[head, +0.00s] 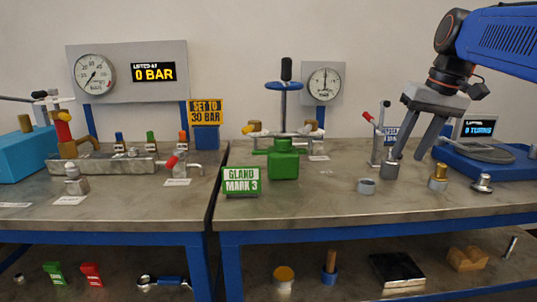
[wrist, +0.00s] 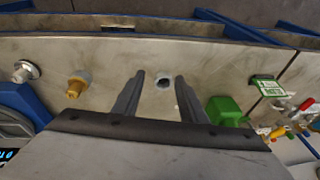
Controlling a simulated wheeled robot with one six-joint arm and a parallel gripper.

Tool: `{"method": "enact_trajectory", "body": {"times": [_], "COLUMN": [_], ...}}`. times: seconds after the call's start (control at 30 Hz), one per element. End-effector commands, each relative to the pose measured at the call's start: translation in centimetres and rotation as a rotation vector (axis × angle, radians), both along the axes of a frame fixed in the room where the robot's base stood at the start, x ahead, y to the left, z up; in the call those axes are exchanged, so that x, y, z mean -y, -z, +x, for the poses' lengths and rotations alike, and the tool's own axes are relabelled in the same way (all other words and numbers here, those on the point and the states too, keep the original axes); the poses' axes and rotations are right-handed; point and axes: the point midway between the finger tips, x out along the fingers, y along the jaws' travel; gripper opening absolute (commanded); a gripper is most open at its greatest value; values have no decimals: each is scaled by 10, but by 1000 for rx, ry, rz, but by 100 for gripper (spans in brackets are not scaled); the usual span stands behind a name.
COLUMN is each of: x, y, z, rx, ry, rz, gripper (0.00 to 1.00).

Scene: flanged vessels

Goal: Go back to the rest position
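My gripper (head: 409,156) hangs over the right bench (head: 325,208), pointing down, with its two grey fingers spread apart. In the wrist view both fingers (wrist: 160,78) are apart with nothing held between them. The blue arm comes in from the upper right.
A grey ring (head: 366,186), a brass fitting (head: 438,177) and a silver fitting (head: 482,184) stand near the gripper. A lever stand (head: 376,148) is to its left, a display (head: 477,130) to its right. A green block (head: 284,165) and gland sign (head: 241,181) are farther left.

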Motion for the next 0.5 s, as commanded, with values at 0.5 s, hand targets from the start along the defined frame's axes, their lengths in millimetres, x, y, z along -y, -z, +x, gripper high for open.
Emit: {"method": "enact_trajectory", "body": {"times": [0.5], "x": [-40], "y": [159], "z": [-136], "rx": [99], "ry": [20], "rz": [-94], "gripper": [38]}}
